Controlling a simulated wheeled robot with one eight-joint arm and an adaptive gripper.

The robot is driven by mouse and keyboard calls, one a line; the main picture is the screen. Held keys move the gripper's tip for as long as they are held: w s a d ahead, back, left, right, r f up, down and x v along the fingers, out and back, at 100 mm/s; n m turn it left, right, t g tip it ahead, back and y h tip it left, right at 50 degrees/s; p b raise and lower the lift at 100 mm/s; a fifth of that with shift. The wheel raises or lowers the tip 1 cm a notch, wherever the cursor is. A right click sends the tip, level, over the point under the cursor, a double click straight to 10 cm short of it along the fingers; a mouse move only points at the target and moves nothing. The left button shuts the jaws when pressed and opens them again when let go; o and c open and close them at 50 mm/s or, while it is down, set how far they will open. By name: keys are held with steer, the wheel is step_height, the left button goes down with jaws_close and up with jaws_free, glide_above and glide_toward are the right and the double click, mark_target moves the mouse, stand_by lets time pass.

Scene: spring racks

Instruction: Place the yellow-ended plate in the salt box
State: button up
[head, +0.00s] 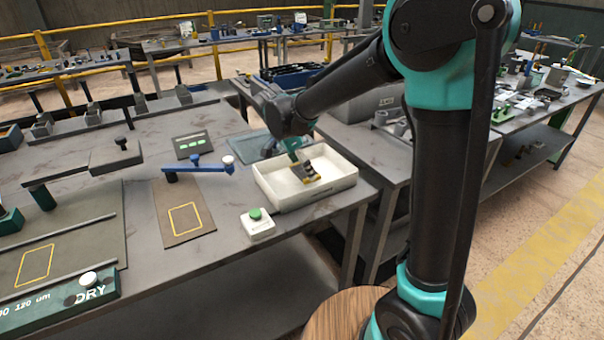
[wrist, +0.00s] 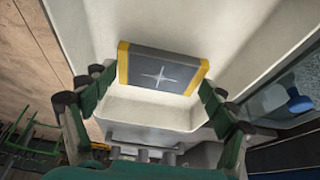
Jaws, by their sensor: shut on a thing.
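The yellow-ended plate (head: 311,180) is grey with a yellow band at each end and a pale cross mark on its face. It also shows in the wrist view (wrist: 162,82). My gripper (head: 299,170) is shut on it, with a green finger against each yellow end in the wrist view (wrist: 160,76). The white open box (head: 325,195), which I take for the salt box, is around the plate in the head view. Its pale walls also surround the plate in the wrist view (wrist: 150,112). I cannot tell whether the plate touches the floor.
A white block with a green button (head: 257,222) stands in front of the box. A blue lever (head: 200,166) and a brown board with a yellow outline (head: 186,218) are to its left. A panel with green lights (head: 194,145) is behind. The bench edge lies close in front.

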steer(key=shift+f, duration=1.3)
steer(key=o, duration=1.7)
steer(key=shift+f, duration=0.1)
steer(key=shift+o, duration=0.2)
steer(key=v, duration=1.2)
